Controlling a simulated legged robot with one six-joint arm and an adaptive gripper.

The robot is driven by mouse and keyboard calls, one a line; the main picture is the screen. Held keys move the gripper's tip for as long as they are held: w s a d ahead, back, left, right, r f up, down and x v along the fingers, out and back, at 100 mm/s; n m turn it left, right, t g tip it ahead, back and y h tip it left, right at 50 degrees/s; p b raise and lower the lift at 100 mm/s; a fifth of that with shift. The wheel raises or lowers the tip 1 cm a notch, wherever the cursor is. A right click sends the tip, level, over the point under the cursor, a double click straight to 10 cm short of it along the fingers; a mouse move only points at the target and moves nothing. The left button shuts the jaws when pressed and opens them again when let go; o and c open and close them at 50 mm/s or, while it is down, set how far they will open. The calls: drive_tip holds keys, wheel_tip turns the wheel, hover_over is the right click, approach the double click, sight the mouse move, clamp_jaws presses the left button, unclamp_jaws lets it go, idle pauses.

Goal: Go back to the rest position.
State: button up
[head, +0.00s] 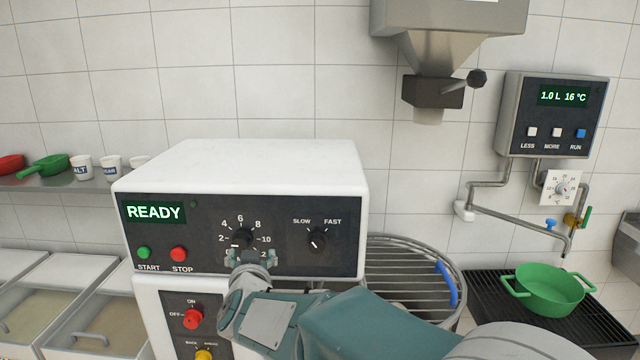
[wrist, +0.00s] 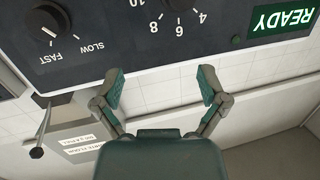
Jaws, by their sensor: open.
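My gripper (head: 252,258) is in front of the lower edge of the white mixer's dark control panel (head: 285,262), just below the timer dial (head: 241,238). In the wrist view my gripper (wrist: 162,88) has its two fingers spread apart with nothing between them. The panel shows upside down there, with the speed knob (wrist: 47,20) at the upper left and the READY display (wrist: 283,18) at the upper right. I cannot tell whether a fingertip touches the panel. My arm reaches in from the lower right and hides part of the machine's front.
The mixer bowl guard (head: 408,262) stands right of the control head. A green pot (head: 548,288) sits on a black grate (head: 490,300) at the right, under a water pipe and meter (head: 552,117). A steel hopper (head: 450,45) hangs above. Flour bins (head: 35,310) stand at the left.

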drive_tip(key=s+d+r+n+g+y, duration=0.1)
drive_tip(key=s+d+g, duration=0.1)
drive_tip(key=s+d, duration=0.4)
drive_tip(key=s+d+r+g, duration=0.1)
drive_tip(key=s+d+g, duration=0.15)
drive_tip(key=d, duration=0.55)
drive_tip(key=s+d+f+m+g+h, duration=0.1)
drive_tip(key=s+d+f+g+h, duration=0.1)
drive_tip(key=s+d, duration=0.6)
drive_tip(key=s+d+f+m+g+h, duration=0.1)
drive_tip(key=s+d+f+g, duration=0.3)
drive_tip(key=s+d, duration=0.5)
drive_tip(key=s+f+h, duration=0.1)
drive_tip(key=s, duration=0.3)
drive_tip(key=shift+s+f, duration=0.15)
drive_tip(key=shift+f, duration=0.25)
drive_tip(key=shift+a, duration=0.15)
